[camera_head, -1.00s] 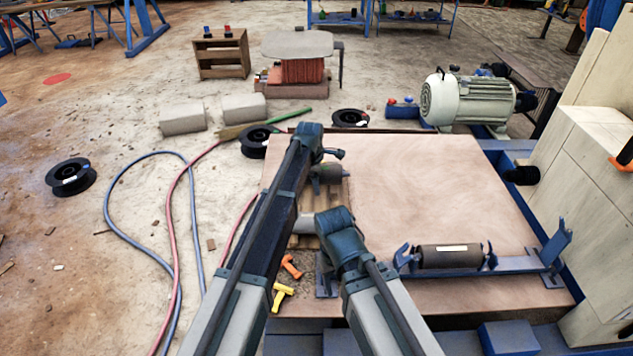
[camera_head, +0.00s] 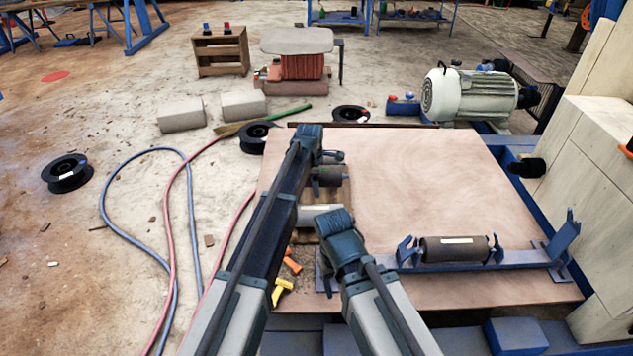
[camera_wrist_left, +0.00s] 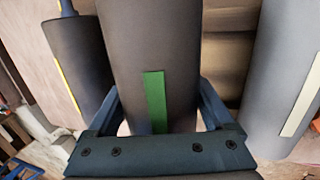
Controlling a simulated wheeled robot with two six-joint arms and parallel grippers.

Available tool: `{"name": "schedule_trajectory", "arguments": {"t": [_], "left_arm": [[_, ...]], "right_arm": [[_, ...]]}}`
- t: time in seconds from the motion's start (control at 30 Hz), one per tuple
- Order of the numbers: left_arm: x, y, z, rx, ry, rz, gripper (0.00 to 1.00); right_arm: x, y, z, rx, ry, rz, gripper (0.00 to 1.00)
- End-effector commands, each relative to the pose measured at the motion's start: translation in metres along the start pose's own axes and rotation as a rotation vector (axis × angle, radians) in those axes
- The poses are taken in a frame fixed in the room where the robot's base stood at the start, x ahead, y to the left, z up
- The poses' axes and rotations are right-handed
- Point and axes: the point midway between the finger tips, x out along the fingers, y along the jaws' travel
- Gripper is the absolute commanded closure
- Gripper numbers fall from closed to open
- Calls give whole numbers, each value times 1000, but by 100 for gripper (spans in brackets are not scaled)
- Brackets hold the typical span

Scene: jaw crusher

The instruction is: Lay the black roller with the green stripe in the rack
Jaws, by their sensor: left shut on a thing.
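The black roller with the green stripe (camera_wrist_left: 151,55) fills the middle of the left wrist view. My left gripper (camera_wrist_left: 158,112) is shut on it, with one finger on each side. In the head view that dark roller (camera_head: 333,177) shows beside my left gripper (camera_head: 314,178), partly hidden by the arm. The blue rack (camera_head: 512,264) lies along the near side of the board. A dark roller with a white label (camera_head: 452,249) rests in the rack's upright brackets. My right arm's wrist is near the rack's left end; its gripper fingers are hidden.
A dark roller with a yellow stripe (camera_wrist_left: 78,65) and a grey roller with a pale stripe (camera_wrist_left: 283,75) flank the held one. Orange (camera_head: 292,261) and yellow (camera_head: 282,290) pieces lie left of the rack. The board's middle (camera_head: 430,185) is clear. A pale machine block stands right.

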Motion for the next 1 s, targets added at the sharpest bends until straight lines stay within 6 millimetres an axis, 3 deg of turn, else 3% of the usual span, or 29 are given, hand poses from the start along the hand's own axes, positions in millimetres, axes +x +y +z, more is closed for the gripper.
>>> {"name": "schedule_trajectory", "arguments": {"t": [0.2, 1.0], "left_arm": [[14, -4, -1, 0, 0, 1, 100], [15, -4, -1, 0, 0, 1, 100]], "right_arm": [[15, -2, -1, 0, 1, 0, 39], [15, -2, -1, 0, 1, 0, 39]]}}
